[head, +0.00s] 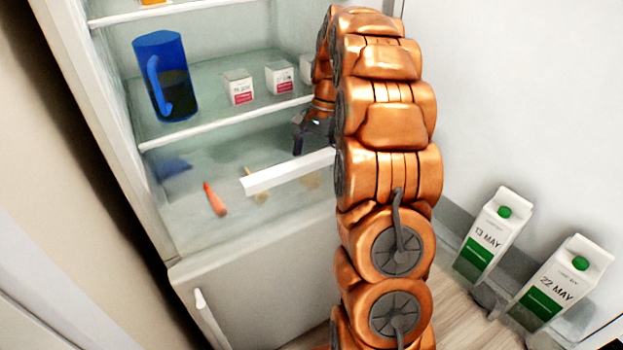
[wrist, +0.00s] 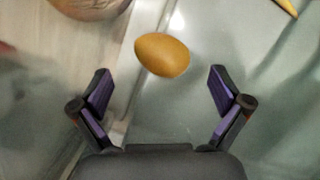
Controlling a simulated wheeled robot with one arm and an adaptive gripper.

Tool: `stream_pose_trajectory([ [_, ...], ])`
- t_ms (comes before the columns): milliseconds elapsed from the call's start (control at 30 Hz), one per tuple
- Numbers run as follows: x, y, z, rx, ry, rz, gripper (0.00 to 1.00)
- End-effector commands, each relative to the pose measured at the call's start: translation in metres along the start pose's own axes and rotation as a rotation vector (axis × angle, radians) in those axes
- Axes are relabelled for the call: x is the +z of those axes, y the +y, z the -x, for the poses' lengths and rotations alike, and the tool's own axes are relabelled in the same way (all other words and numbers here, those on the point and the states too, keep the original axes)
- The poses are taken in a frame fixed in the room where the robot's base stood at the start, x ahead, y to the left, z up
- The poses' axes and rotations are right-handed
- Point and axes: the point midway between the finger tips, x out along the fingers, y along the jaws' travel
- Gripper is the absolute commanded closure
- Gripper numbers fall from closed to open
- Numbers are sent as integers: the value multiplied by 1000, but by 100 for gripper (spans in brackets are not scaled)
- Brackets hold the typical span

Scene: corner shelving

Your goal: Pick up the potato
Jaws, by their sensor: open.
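The potato (wrist: 162,55) is a smooth yellow-brown oval in the wrist view. It lies on a pale surface beyond my gripper. My gripper (wrist: 160,82) is open, with its two dark, purple-padded fingers spread on either side below the potato. The potato sits a little past the fingertips and apart from them. In the head view my gripper (head: 303,135) shows partly behind my arm, inside the lower part of the open fridge. A tan thing near it (head: 312,178) is mostly hidden, and I cannot tell whether it is the potato.
A carrot (head: 215,199) lies on the fridge's lower level. A blue jug (head: 165,77) and small white cartons (head: 238,87) stand on the glass shelf above. A white bar (head: 288,171) crosses near my arm. Two milk cartons (head: 490,234) stand at the right.

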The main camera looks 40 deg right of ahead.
Motion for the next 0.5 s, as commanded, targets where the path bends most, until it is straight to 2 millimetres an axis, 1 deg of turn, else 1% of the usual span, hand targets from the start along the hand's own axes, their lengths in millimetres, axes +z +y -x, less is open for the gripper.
stream_pose_trajectory([
  [133,0,0,-12,3,-4,-1,0],
  [333,-1,0,-38,3,-5,0,0],
  [500,-2,-1,-49,0,-1,0,0],
])
